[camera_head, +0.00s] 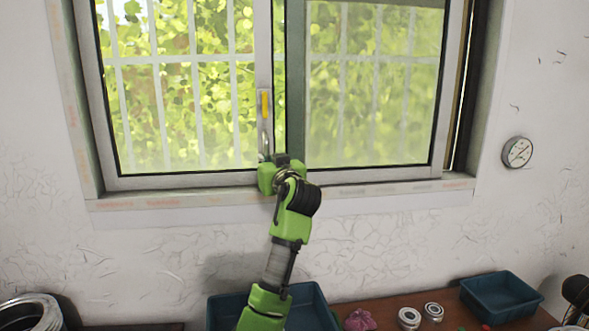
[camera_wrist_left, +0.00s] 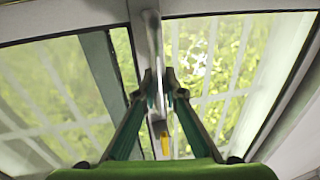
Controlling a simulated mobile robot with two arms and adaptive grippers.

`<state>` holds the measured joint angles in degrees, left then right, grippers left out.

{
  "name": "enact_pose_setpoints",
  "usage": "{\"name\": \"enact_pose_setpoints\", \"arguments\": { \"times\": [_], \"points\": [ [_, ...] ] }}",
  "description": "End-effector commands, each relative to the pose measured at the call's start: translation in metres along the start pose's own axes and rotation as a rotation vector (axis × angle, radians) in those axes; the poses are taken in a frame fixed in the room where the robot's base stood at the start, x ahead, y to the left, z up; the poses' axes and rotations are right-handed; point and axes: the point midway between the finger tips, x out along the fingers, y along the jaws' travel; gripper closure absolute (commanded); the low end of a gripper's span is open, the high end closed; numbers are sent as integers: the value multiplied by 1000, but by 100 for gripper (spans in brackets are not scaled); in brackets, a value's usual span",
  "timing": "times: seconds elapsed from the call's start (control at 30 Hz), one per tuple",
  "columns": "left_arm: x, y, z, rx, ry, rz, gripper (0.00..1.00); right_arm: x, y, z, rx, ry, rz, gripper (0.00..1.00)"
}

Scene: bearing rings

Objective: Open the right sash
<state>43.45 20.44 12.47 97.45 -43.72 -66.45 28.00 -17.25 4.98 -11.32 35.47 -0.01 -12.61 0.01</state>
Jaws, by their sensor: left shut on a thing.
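The window has two sashes. The right sash (camera_head: 447,100) has a grey frame, and a narrow strip shows between its right edge and the dark jamb. A slim grey handle (camera_head: 264,140) stands upright on the stile near the window's middle, below a yellow mark (camera_head: 265,104). My left gripper (camera_head: 268,158) is at the handle's lower part, its fingers mostly hidden in the head view. In the left wrist view, the left gripper (camera_wrist_left: 159,82) has its fingers shut on the handle (camera_wrist_left: 153,45), one on each side. My right gripper is out of view.
A sill (camera_head: 390,187) runs under the window. A round gauge (camera_head: 517,152) hangs on the wall at right. Below, a wooden table (camera_head: 380,308) bears a blue bin (camera_head: 500,297), bearing rings (camera_head: 409,317) and a pink cloth (camera_head: 359,320). Another blue bin (camera_head: 315,305) is behind my arm.

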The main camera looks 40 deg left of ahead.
Motion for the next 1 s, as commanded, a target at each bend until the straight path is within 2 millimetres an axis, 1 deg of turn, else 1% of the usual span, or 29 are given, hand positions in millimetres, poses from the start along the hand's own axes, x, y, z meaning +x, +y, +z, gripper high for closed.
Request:
{"name": "enact_pose_setpoints", "arguments": {
  "times": [0.03, 0.2, 0.3, 0.4, 0.5, 0.6, 0.7, 0.83, 1.0],
  "points": [
    [4, -20, 4, -3, -1, -10, 100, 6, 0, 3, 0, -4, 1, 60],
    [14, -71, 2, -3, -1, -7, 100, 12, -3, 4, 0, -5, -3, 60],
    [19, -98, 2, -2, -1, -6, 100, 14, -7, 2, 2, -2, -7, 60],
    [24, -121, 1, -2, -1, -5, 100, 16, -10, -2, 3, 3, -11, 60],
    [27, -138, 2, 0, -2, -4, 100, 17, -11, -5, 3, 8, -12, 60],
    [30, -152, 1, 0, -1, -4, 100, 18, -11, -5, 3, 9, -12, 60],
    [32, -160, 0, -1, -1, -3, 100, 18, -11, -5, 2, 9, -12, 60],
    [33, -164, 0, -1, -1, -1, 100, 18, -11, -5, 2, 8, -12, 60],
    [33, -165, 0, -2, -1, 0, 100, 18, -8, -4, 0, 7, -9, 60]
  ]
}}
